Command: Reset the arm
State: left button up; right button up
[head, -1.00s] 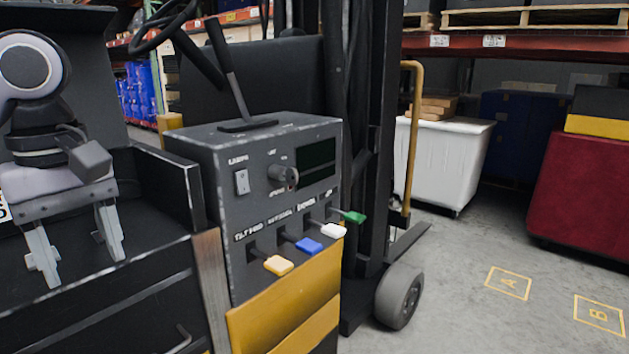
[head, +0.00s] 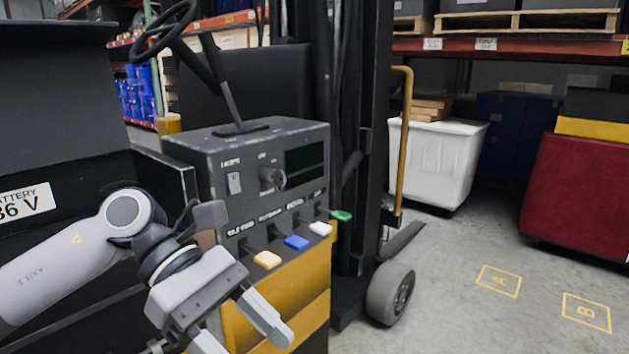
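My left arm comes in from the lower left of the head view. Its gripper (head: 242,334) is open, with two grey fingers apart and nothing seen between them. It is in front of the yellow lower panel (head: 310,297) of a forklift, below the control console (head: 205,152). The gripper appears clear of the levers. My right gripper is out of view.
A black battery box with a "36 V" label (head: 24,203) is at the left. A white bin (head: 436,163) and a dark red tote (head: 577,192) stand behind at the right. Floor squares marked A (head: 499,281) and B (head: 586,312) are clear.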

pick_arm(q)
jog(key=w+d+r+n+t+h+p, duration=0.1)
jog(key=d+r+n+t+h, duration=0.15)
jog(key=n+h, duration=0.4)
jog(key=w+d+r+n+t+h+p, duration=0.1)
jog(key=d+n+h, duration=0.2)
jog(key=n+h, duration=0.4)
jog(key=w+a+f+n+t+y+p, duration=0.1)
jog(key=w+a+f+n+t+y, duration=0.3)
jog(key=f+n+t+y, duration=0.85)
jog(key=w+a+f+n+t+y+p, duration=0.2)
jog(key=a+n+t, duration=0.45)
jog(key=n, duration=1.35)
jog(key=s+a+f+n+g+y, duration=0.3)
jog(key=s+a+f+n, duration=0.1)
jog(key=s+f, duration=0.4)
jog(key=s+a+f+n+g+y, duration=0.3)
jog(key=s+f+n, duration=0.4)
jog(key=f, duration=0.5)
jog(key=shift+s+a+f+g+y+p, duration=0.35)
jog(key=shift+a+g+p, duration=0.1)
jog(key=shift+a, duration=0.45)
jog(key=c, duration=0.3)
jog(key=shift+a, duration=0.1)
